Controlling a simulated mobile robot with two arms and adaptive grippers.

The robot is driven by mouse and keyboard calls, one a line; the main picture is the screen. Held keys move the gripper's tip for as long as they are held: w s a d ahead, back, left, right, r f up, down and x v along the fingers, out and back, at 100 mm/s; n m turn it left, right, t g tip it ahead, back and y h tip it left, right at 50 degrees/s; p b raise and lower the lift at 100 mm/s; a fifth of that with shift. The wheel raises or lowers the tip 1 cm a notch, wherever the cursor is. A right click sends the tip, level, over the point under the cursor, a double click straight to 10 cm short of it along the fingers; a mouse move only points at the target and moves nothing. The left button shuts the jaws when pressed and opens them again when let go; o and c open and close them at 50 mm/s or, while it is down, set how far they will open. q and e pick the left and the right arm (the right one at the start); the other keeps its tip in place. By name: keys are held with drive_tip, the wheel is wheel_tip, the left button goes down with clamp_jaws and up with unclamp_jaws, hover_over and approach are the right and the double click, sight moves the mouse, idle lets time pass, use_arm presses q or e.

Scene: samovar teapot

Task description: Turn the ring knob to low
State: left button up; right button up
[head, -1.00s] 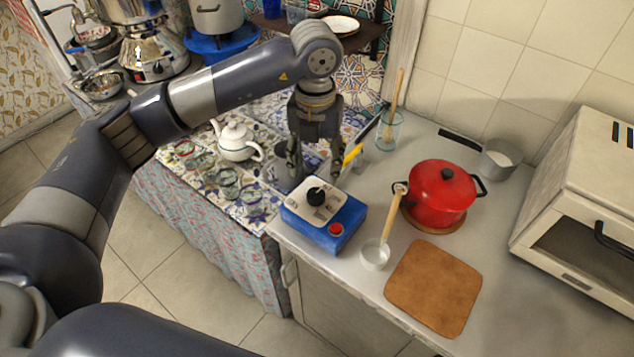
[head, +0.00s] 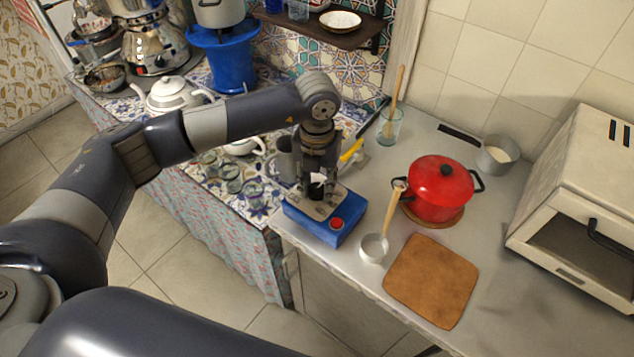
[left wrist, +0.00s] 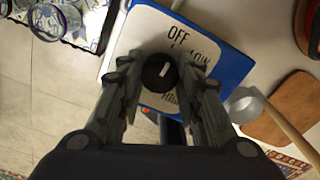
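The ring knob (left wrist: 158,76) is round and black with a white mark, on a pale plate (left wrist: 205,40) on top of a blue box (head: 325,231). The plate reads "OFF", a partly covered "LOW" to its lower right, and another partly hidden word below. The knob's white mark points up, roughly toward "OFF". My left gripper (head: 318,188) is directly over the box, pointing down. Its fingers stand on either side of the knob in the left wrist view, open, with a small gap visible. I cannot tell whether they touch it. My right gripper is not in view.
A red button (head: 337,223) is on the box. A ladle (head: 374,248), a red pot (head: 441,190) and a brown board (head: 432,280) lie to the right. A glass with a wooden spoon (head: 390,127) stands behind. Teapots and glasses crowd the patterned table at left.

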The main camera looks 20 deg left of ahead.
use_arm(q)
drive_tip(key=shift+c, duration=0.7)
drive_tip(key=shift+f+m+b, duration=0.2)
drive_tip(key=shift+m+b, duration=0.6)
drive_tip(key=shift+b, duration=0.3)
drive_tip(key=m+b, duration=0.4)
drive_tip(key=shift+b, duration=0.35)
drive_tip(key=shift+r+m+b, duration=0.2)
drive_tip(key=shift+m+b, duration=1.4)
drive_tip(key=shift+m, duration=0.1)
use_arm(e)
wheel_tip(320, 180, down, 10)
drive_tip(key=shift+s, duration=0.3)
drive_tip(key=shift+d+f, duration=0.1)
use_arm(q)
drive_tip(key=o, duration=1.1)
